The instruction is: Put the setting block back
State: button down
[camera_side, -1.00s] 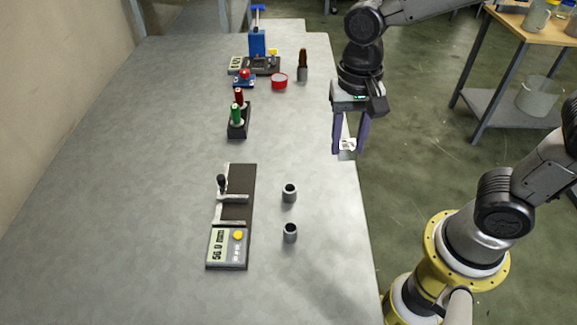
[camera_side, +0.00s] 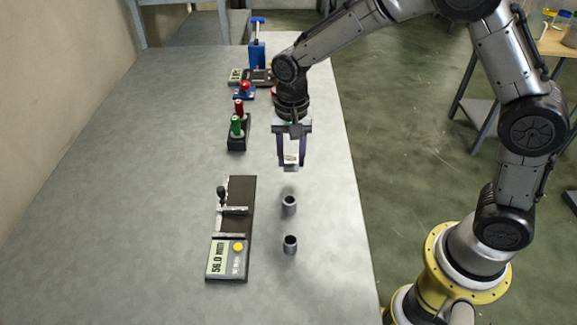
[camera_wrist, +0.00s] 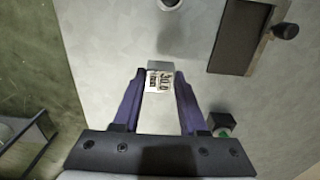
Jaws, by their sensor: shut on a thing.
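My gripper (camera_side: 291,163) is shut on the setting block (camera_side: 291,168), a small grey block with a white printed label. I hold it in the air over the right part of the table, behind the upper grey sleeve. In the wrist view the block (camera_wrist: 159,80) sits between the tips of the two purple fingers, its label facing the camera. The print is too small to read surely. The measuring gauge (camera_side: 229,258), with a display, a yellow button and a dark bed, lies to the front left of my gripper.
Two grey sleeves (camera_side: 289,205) (camera_side: 290,244) stand right of the gauge. A black stand (camera_side: 237,143) holds red and green handles to the left of my gripper. A blue tool (camera_side: 257,55) and another gauge (camera_side: 236,76) are at the back. The table's left side is clear.

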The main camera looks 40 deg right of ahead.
aim_at(288, 167)
jog(key=shift+w+a+f, duration=0.1)
jog(key=shift+w+f, duration=0.25)
jog(key=shift+f, duration=1.6)
jog(key=shift+f, duration=0.1)
jog(key=shift+c, duration=2.2)
grip_release()
